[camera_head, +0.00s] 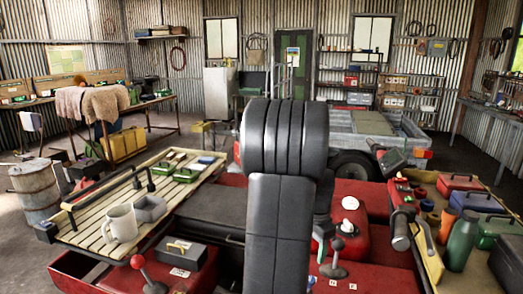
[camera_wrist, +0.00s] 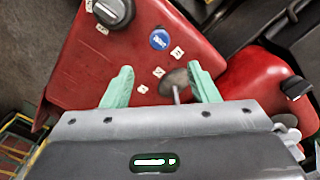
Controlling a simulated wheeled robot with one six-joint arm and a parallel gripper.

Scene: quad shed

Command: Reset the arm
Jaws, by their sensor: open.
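My gripper (camera_wrist: 162,86) shows in the wrist view with its two pale green fingers spread apart. It is open over a red panel (camera_wrist: 92,65). A lever with a dark grey round head (camera_wrist: 174,78) shows between the fingers, near the right one; I cannot tell whether it touches. Nothing is seen gripped.
The panel bears a dark dial (camera_wrist: 114,12) and a blue round button (camera_wrist: 159,40). A red-knobbed lever (camera_head: 138,262) stands in front. A tray at right holds a green bottle (camera_head: 460,240).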

